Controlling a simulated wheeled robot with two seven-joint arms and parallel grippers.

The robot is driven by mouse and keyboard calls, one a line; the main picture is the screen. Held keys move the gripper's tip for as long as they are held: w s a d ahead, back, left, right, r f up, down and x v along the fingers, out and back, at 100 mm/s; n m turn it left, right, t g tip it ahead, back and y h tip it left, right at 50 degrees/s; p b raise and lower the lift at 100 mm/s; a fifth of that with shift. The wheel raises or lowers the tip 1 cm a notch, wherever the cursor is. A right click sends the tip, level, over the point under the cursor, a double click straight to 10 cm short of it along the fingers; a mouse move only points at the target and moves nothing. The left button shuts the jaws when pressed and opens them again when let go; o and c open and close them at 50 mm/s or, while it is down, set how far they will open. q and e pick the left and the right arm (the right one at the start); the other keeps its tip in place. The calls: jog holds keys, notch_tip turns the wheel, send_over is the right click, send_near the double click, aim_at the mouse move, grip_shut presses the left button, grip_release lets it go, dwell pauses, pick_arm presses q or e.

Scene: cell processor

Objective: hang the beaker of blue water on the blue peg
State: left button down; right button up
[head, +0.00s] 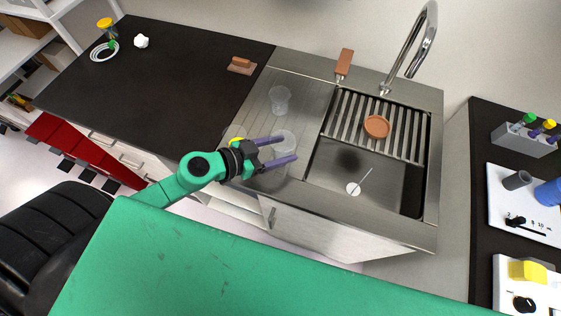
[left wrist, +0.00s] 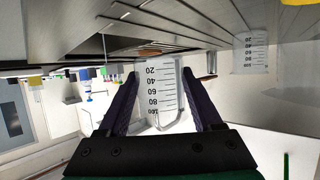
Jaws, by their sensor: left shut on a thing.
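My left gripper (head: 290,148) is at the left part of the sink counter, its purple fingers shut on a clear graduated beaker (head: 284,140). The held beaker also shows between the fingers in the left wrist view (left wrist: 161,88), its marks upside down. I see no blue water in it. A second clear beaker (head: 279,98) stands behind it on the ribbed drainboard, and shows at the upper right of the left wrist view (left wrist: 250,55). I cannot make out a blue peg for certain. My right gripper is not in view.
The sink basin (head: 335,165) has a slatted rack (head: 355,112) with a round brown piece (head: 376,126). A tall faucet (head: 411,50) stands behind. Colored-capped items sit in a grey holder (head: 525,140) at right. The black counter (head: 180,80) at left is mostly clear.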

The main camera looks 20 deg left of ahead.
pick_arm(q)
jog(key=f+b, duration=0.1)
jog(key=f, duration=0.2)
jog(key=shift+s+f+b, duration=0.2)
jog(key=shift+f+b, duration=0.05)
jog(key=shift+b, duration=0.1)
jog(key=shift+s+r, duration=0.1)
jog(key=shift+f, duration=0.2)
jog(key=shift+c, duration=0.2)
grip_release()
jog(key=shift+r, duration=0.15)
